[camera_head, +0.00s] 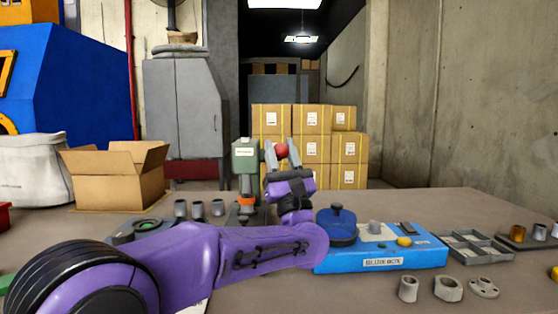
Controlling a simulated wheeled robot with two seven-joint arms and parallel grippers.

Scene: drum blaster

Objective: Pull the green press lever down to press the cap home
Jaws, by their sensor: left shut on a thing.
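The green press (245,156) stands on the table left of the picture's middle. Its lever ends in a red ball knob (281,150) to the right of the press head, level with it. My left gripper (282,156) points up with its two grey fingers on either side of the knob, shut on it. The lever's bar is mostly hidden by the fingers. An orange piece (246,201) sits low under the press head; I cannot tell whether it is the cap. My purple left arm hides part of the press base. My right gripper is not in view.
A blue fixture (390,255) with a round dark blue part (337,226) stands right of my arm. A grey divided tray (478,247), loose metal parts (448,289) and several grey cylinders (198,209) lie around. An open cardboard box (118,180) stands at the back left.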

